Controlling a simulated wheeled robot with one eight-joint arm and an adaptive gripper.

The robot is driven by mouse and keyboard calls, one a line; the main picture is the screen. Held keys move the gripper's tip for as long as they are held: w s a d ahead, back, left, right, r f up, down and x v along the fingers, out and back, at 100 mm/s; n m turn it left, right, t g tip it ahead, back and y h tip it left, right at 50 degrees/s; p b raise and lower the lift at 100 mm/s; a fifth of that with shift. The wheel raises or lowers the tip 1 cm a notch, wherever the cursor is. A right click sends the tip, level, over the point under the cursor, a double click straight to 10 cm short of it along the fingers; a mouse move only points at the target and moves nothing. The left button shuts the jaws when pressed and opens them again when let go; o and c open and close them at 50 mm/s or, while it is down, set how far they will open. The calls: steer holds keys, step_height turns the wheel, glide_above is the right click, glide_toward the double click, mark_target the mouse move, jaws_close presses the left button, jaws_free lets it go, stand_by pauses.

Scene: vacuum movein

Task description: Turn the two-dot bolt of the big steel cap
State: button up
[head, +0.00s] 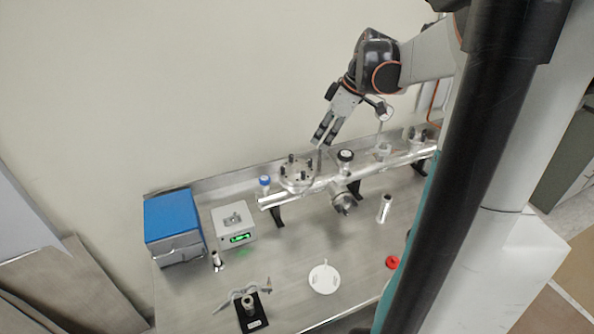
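The big steel cap (297,174) is a round flange on the steel pipe assembly, left of its middle, in the head view. Several dark bolts stand up from it; their dot marks are too small to read, so I cannot tell which is the two-dot bolt. My gripper (322,141) points down above the cap's right side, near a thin upright dark bolt (319,158). Its two fingers look parted, with a narrow gap and nothing clearly held between them. I cannot tell whether a fingertip touches the bolt.
The horizontal steel pipe (380,170) rests on black supports along the back. A black-topped valve (345,156) stands just right of the cap, a blue-capped bottle (264,183) left. A blue box (173,217) and grey meter (233,226) stand left. A white disc (323,280) lies in front.

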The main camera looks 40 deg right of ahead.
mark_target(304, 172)
steer(key=b+x, duration=0.4)
steer(key=x, duration=1)
steer(key=shift+s, duration=0.1)
jaws_close()
